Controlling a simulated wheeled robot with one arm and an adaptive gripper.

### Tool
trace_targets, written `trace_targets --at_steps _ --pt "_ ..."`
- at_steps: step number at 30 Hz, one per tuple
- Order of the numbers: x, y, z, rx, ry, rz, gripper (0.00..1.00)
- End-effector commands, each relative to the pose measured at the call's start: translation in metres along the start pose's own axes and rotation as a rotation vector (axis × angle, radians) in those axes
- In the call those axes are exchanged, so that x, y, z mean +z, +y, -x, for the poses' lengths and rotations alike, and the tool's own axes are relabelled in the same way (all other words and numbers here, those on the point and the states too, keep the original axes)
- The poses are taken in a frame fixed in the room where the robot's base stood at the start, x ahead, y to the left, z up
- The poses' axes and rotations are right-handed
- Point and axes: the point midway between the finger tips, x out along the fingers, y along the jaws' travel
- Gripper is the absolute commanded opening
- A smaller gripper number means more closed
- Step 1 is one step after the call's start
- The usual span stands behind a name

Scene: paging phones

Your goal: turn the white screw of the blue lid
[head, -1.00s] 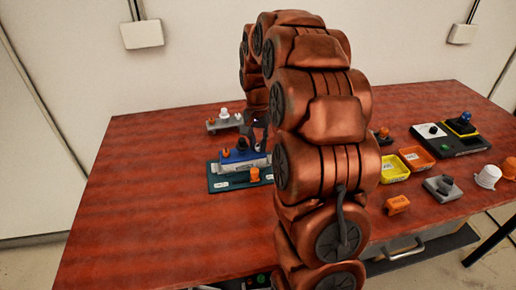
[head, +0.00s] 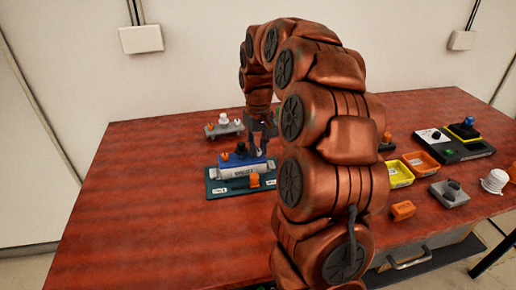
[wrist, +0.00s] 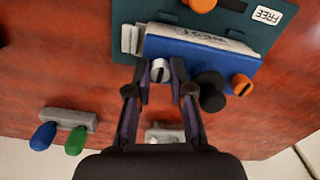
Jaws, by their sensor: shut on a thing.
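The blue lid (wrist: 215,62) lies on a pale labelled case in the wrist view; the lid (head: 231,160) also shows in the head view. The white screw (wrist: 160,68), slotted, stands at the lid's left in the wrist view. My gripper (wrist: 161,76) is shut on the white screw, one finger on each side of it. In the head view my gripper (head: 262,133) is at the lid's right end, and the screw is hidden there. A black knob (wrist: 210,93) and an orange screw (wrist: 242,85) are on the lid, right of my fingers.
A grey stand (head: 214,131) is behind. Yellow (head: 400,177) and orange trays (head: 422,164) are right of my arm. The table's left side is bare.

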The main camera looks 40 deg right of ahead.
Motion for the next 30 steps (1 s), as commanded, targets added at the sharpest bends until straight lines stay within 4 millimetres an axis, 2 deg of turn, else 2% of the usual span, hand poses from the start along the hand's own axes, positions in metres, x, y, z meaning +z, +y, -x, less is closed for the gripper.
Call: trace_targets --at_steps 19,20,27,30 --pt "0.0001 -0.0002 0.0001 0.000 0.000 0.050 0.00" --pt "0.0001 -0.0002 0.0001 0.000 0.000 0.050 0.22" --pt "0.0001 -0.0002 0.0001 0.000 0.000 0.049 0.47" --pt "0.0001 -0.0002 0.0000 0.000 -0.001 0.049 0.47"
